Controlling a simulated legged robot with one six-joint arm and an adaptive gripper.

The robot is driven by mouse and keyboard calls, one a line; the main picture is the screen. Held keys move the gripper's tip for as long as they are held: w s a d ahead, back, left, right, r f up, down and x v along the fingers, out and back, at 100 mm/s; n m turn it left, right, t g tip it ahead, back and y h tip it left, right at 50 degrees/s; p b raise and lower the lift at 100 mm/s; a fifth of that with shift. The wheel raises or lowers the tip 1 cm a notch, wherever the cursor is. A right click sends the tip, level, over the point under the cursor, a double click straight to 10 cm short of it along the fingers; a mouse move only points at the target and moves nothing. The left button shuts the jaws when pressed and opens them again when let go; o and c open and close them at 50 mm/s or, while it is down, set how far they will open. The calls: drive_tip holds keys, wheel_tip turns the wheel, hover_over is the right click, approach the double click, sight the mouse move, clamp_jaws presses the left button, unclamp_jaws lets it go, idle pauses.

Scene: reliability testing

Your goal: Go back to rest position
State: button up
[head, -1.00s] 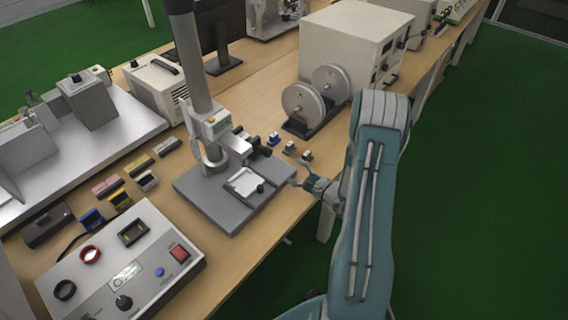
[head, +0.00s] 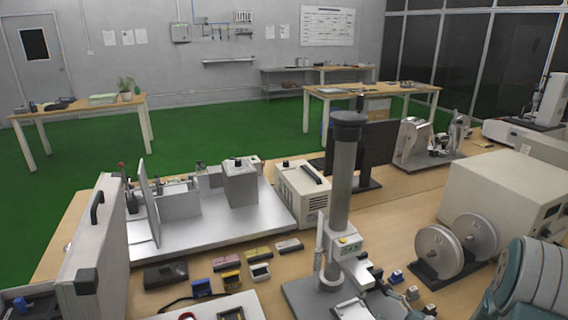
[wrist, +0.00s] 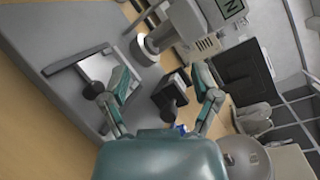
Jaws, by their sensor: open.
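My gripper (wrist: 163,78) shows in the wrist view with its two teal fingers spread apart and nothing held between them. A black block-like part (wrist: 172,95) of the test stand appears between and beyond the fingers. A white plate with a black knob (wrist: 95,90) lies on the stand's grey base to the left, close to the left finger.
The test stand's grey column (head: 342,185) rises from the bench. Reels (head: 440,250) and a beige instrument (head: 505,195) stand at the right. An open grey case (head: 92,245) and a metal platform (head: 265,215) are at the left. Green floor (head: 225,140) is clear behind.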

drive_tip(key=s+a+r+n+g+h, duration=0.1)
drive_tip(key=s+a+r+n+g, duration=0.95)
drive_tip(key=a, duration=0.35)
drive_tip(key=s+d+r+n+t+h, duration=0.2)
drive_tip(key=s+r+n+h, duration=0.4)
drive_tip(key=s+r+h, duration=0.3)
drive_tip(key=s+t+h, duration=0.1)
drive_tip(key=s, duration=0.2)
drive_tip(key=shift+d+r+h, duration=0.15)
drive_tip(key=shift+d+h, duration=0.05)
drive_tip(key=shift+h, duration=0.1)
